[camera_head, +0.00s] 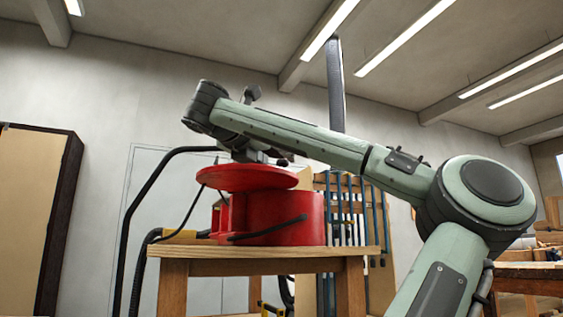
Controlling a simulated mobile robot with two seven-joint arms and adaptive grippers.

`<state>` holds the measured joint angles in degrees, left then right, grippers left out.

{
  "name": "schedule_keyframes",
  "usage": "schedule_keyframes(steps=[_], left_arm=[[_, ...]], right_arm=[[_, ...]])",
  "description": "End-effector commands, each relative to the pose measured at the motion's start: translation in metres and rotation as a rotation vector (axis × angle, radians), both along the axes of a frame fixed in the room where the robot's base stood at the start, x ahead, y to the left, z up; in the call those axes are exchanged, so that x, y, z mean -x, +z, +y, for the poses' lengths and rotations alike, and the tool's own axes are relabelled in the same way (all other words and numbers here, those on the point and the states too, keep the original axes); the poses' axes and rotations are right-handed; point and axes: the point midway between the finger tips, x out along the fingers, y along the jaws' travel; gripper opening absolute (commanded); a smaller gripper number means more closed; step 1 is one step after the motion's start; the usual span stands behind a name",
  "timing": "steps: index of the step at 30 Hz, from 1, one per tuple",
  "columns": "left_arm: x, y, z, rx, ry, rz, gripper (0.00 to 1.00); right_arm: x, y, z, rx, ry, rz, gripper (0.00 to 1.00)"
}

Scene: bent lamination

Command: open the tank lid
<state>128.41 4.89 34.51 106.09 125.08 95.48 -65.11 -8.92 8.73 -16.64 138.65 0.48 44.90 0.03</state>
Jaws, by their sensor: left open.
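The red tank (285,213) stands on a wooden table. Its round red lid (246,179) is at the top, offset to the left of the tank body, with its underside edge showing. I cannot tell whether the lid touches the rim. My left gripper (262,157) is just above the lid, below the wrist of the green arm. It is open. Its fingertips are small and partly hidden by the arm and lid, so I cannot tell whether they touch the lid. My right gripper is not in view.
The wooden table (262,267) holds the tank near its front edge. Black hoses (143,200) rise to the left of the table. A rack with blue clamps (350,205) stands behind it. A tall cabinet (33,215) is at the far left, and a workbench (528,270) at the right.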

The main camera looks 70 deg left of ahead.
Motion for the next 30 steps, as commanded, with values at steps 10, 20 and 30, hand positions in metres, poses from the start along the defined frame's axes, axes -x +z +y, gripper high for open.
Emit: schedule_keyframes(steps=[10, 20, 30], left_arm=[[0.04, 0.0, -0.046, 0.0, -0.001, -0.001, 0.44], [0.045, 0.0, -0.053, 0.001, -0.001, 0.001, 0.44], [0.045, 0.0, -0.053, 0.001, -0.001, 0.001, 0.44]], right_arm=[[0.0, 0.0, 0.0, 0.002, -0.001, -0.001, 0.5], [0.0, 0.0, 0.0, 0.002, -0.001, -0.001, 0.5], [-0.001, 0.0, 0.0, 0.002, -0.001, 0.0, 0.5]])
